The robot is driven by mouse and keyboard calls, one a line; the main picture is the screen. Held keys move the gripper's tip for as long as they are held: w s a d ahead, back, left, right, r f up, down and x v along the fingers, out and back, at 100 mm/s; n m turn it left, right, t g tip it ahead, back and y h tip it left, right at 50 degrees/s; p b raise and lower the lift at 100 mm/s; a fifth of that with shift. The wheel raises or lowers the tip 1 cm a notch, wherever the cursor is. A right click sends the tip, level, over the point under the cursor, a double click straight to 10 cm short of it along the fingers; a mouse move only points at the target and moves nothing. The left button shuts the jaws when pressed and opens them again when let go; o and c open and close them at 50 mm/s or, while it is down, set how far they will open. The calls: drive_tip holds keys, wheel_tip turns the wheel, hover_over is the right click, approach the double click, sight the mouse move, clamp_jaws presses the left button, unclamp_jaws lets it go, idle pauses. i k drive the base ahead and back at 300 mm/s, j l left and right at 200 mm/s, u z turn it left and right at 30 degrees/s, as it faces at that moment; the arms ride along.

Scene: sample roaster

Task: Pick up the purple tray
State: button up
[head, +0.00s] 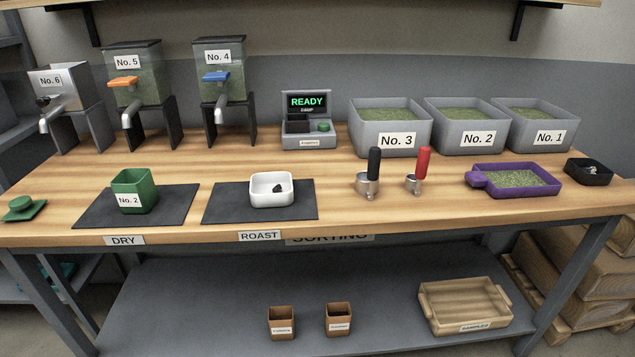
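The purple tray (545,190) lies flat on the wooden bench top near its front edge, on the right side in the head view. It is shallow, has a short tab on its left side, and is filled with green beans (516,179). Nothing covers it. My gripper is not in view.
A small black dish (588,177) stands close to the tray's right. Red-handled (423,163) and black-handled (374,163) scoops stand to its left. Grey bins No. 2 (479,139) and No. 1 (549,136) are behind it. The wooden bench (420,219) is bare in front of the scoops.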

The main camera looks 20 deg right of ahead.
sight(515, 180)
drive_tip(key=z, duration=1.6)
drive_tip(key=u, duration=1.95)
drive_tip(key=z, duration=1.95)
drive_tip(key=i+j+z, duration=0.3)
drive_tip(key=k+j, duration=0.05)
drive_tip(key=k, duration=0.05)
